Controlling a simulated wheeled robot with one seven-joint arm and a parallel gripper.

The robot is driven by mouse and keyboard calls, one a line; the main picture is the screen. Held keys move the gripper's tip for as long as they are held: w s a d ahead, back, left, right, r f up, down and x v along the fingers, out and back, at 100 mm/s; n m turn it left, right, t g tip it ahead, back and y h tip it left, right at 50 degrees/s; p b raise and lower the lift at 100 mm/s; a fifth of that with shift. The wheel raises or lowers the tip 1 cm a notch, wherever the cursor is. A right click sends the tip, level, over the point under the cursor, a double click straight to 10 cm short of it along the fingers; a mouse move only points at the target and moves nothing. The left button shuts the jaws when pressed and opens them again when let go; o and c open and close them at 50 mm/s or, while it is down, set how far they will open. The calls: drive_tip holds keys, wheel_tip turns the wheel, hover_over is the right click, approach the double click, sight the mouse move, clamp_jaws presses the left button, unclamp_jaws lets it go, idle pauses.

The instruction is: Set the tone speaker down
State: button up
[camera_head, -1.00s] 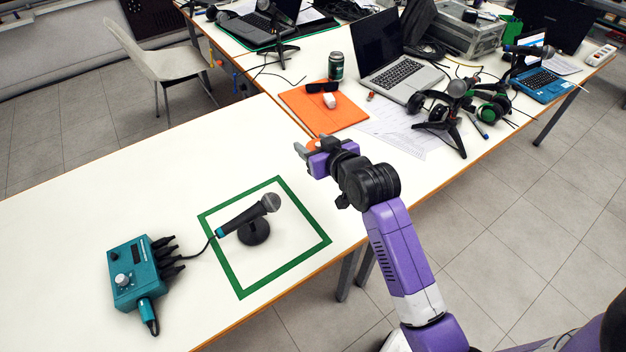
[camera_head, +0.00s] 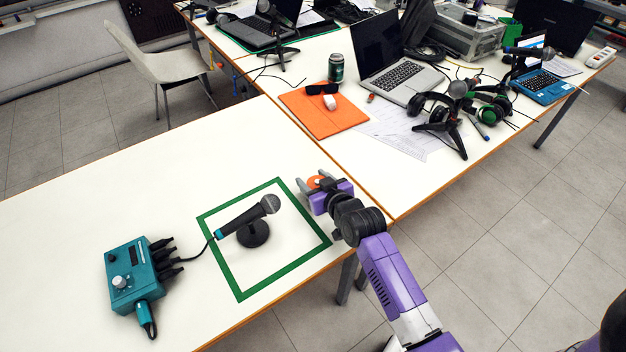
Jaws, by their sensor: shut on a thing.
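The tone speaker seems to be the small orange round thing (camera_head: 314,181) between my gripper's fingers. My gripper (camera_head: 313,180) is shut on it, and the fingers and purple gripper body hide part of it. The gripper is over the near white table, just right of the green square outline (camera_head: 306,206). I cannot tell how high above the tabletop the speaker is, or whether it touches it.
A microphone (camera_head: 250,214) on a round black stand is inside the green square. Its cable runs to a teal box (camera_head: 132,274) on the left. The white tabletop (camera_head: 130,185) is clear behind them. An orange folder (camera_head: 322,112) and a laptop (camera_head: 395,75) lie on the far table.

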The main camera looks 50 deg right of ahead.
drive_tip(key=o, duration=1.5)
drive_tip(key=shift+f, duration=0.1)
